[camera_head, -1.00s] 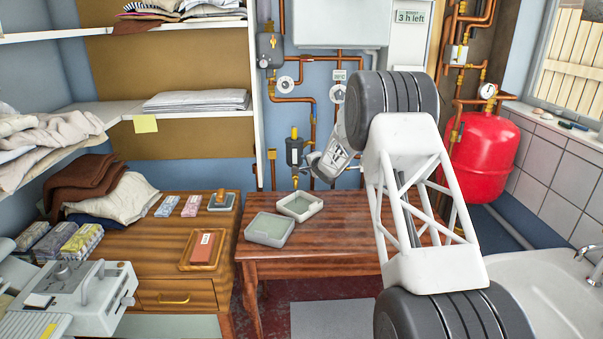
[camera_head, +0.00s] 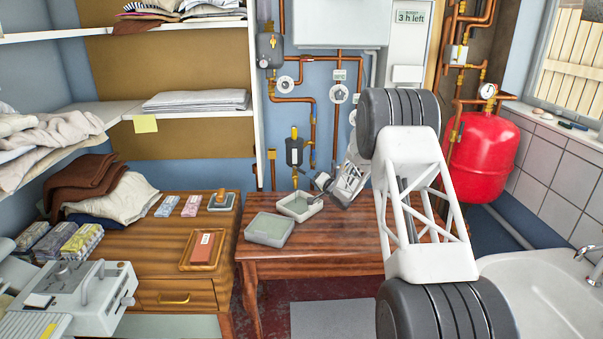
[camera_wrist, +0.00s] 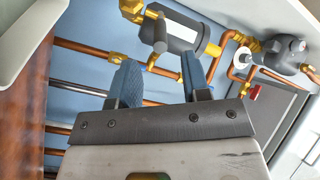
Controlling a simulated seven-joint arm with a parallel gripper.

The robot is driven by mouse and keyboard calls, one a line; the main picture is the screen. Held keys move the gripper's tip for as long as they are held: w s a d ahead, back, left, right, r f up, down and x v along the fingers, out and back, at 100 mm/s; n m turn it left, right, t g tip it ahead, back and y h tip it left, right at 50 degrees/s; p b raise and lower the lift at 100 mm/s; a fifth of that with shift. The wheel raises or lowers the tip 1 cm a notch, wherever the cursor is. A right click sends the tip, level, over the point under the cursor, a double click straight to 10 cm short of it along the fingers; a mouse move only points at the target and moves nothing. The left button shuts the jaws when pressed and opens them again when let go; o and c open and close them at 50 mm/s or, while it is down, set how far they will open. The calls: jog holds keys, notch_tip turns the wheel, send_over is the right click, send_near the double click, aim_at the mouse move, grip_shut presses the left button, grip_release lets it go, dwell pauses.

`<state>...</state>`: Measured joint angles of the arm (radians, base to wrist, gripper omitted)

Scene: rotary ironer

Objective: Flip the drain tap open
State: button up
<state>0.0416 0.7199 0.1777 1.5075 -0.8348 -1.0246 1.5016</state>
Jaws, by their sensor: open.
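A dark cylindrical filter (camera_head: 294,152) with brass fittings hangs on the blue wall above the back of the wooden table. A brass fitting (camera_head: 295,170) at its lower end looks like the drain tap; its lever is too small to make out. In the wrist view the filter (camera_wrist: 185,32) lies sideways beyond the fingers, with a brass piece (camera_wrist: 130,9) at its left end, near the top edge. My gripper (camera_head: 318,194) is right of and below the filter, in front of the wall. In the wrist view its blue fingers (camera_wrist: 160,78) are apart, with nothing between them.
Two shallow pale trays (camera_head: 270,229) (camera_head: 299,206) sit on the wooden table (camera_head: 320,245); my gripper overlaps the rear one in the head view. Copper pipes (camera_head: 312,150) run up the wall beside the filter. A red tank (camera_head: 483,155) stands at the right.

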aim_at(301, 170)
jog(key=shift+w+a, duration=0.1)
jog(key=shift+x, duration=3.75)
grip_shut()
